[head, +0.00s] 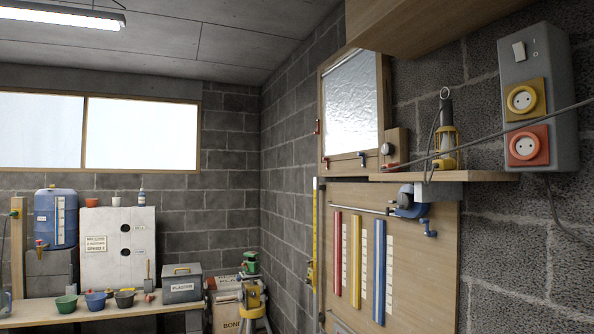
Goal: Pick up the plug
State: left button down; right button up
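I cannot make out a plug for certain. A thin grey cable (540,119) comes in from the right edge, crosses in front of the wall and slopes down to the left end of the wooden shelf (490,176). A small red piece (390,166) shows near its left end; it is too small to tell whether it is a plug. A grey socket box (566,95) on the right wall has a white switch, a yellow socket (522,99) and a red socket (528,146). Both sockets look empty. Neither of my grippers is in view.
A yellow and black hand lamp (447,140) stands on the shelf. A blue clamp (409,203) hangs at its edge, above a wooden board (428,265) with coloured strips. A bench (95,309) with bowls, a blue barrel (56,217) and a grey toolbox (182,284) is at the left.

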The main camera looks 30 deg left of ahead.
aim_at(384, 166)
jog(key=u, duration=1.6)
jog(key=i, duration=3.75)
jog(key=z, duration=3.45)
